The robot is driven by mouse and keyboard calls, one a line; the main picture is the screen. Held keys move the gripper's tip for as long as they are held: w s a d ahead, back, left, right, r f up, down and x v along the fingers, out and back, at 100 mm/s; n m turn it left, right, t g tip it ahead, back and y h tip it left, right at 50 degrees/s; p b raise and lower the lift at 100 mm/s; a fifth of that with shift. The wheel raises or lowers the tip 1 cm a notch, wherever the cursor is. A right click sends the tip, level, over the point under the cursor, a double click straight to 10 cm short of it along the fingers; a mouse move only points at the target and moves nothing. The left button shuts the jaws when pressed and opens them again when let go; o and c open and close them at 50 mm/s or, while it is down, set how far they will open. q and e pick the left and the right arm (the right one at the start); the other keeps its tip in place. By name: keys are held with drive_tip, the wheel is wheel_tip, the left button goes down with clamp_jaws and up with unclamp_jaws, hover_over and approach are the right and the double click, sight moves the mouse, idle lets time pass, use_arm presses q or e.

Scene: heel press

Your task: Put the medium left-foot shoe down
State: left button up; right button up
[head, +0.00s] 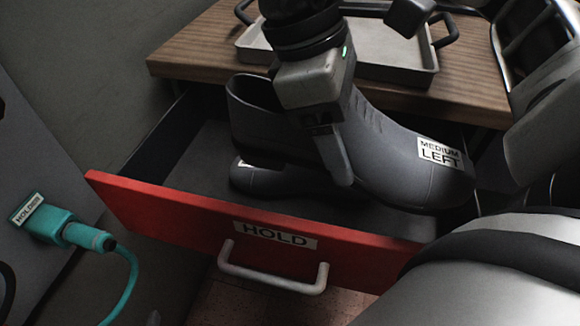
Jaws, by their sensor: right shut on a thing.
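The medium left-foot shoe (405,160) is a grey shoe with a white "MEDIUM LEFT" label near its toe, which points right. It is over the open red-fronted "HOLD" drawer (150,205). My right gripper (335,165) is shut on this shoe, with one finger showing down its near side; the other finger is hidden. Another grey shoe (265,182) lies lower in the drawer, partly covered by the held shoe, its label mostly hidden. I cannot tell whether the held shoe touches it. My left gripper is not in view.
A wooden tabletop (200,45) is above and behind the drawer, bearing a grey tray (400,75) with black handles. A teal plug (65,232) with a cable sits at the left. The drawer's left end shows bare floor. The drawer handle (275,280) juts forward.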

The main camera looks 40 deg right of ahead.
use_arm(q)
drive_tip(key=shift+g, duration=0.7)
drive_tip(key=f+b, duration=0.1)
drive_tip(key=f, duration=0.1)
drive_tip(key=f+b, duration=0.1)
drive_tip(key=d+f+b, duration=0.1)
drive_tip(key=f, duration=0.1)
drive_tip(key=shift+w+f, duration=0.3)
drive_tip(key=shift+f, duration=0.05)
use_arm(e)
drive_tip(key=w+a+f, duration=0.2)
drive_tip(key=w+f, duration=0.4)
drive_tip(key=f, duration=0.4)
drive_tip(key=shift+w+a, duration=0.35)
drive_tip(key=shift+a, duration=0.05)
use_arm(q)
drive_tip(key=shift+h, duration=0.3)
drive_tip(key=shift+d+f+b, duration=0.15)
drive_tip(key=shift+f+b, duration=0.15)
drive_tip(key=shift+b, duration=0.05)
use_arm(e)
drive_tip(key=shift+f, duration=0.3)
drive_tip(key=shift+f, duration=0.3)
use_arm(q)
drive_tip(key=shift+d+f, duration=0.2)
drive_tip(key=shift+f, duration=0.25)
use_arm(e)
drive_tip(key=o, duration=1.2)
drive_tip(key=shift+o, duration=0.2)
